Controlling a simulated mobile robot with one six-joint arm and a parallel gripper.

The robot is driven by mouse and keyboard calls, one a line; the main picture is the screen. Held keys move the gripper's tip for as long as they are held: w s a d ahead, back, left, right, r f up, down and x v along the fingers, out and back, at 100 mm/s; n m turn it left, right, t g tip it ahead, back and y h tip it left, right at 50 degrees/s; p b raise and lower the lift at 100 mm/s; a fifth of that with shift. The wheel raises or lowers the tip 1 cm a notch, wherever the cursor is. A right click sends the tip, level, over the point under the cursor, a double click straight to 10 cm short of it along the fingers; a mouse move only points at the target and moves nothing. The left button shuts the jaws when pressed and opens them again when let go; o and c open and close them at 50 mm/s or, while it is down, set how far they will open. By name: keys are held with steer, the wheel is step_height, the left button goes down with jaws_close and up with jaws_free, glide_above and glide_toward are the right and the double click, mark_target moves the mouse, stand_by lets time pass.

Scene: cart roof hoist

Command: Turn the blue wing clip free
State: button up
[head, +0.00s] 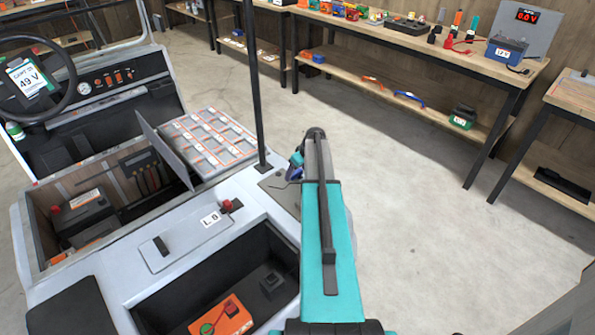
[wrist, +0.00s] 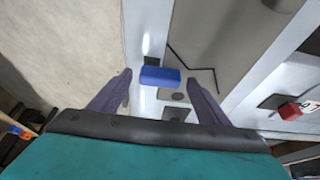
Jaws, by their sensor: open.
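The blue wing clip (wrist: 160,76) is a small blue block beside a black piece on the light edge of the cart, in the middle of the wrist view. My gripper (wrist: 161,80) is open, with one finger to the left of the clip and one to the right. There is a visible gap on both sides, and the fingers hold nothing. I cannot tell how far the fingertips are above the clip. In the head view my arm covers most of this corner, and the fingers are hard to make out there.
A dark post (head: 254,90) rises from the cart close to my arm. A red knob (head: 227,205) stands on the cart beside a label; it also shows in the wrist view (wrist: 289,111). A parts tray (head: 207,142) lies left of the post. The floor (head: 400,200) to the right is clear.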

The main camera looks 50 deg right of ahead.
steer(key=shift+f, duration=0.2)
steer(key=c, duration=1.1)
steer(key=shift+o, duration=0.2)
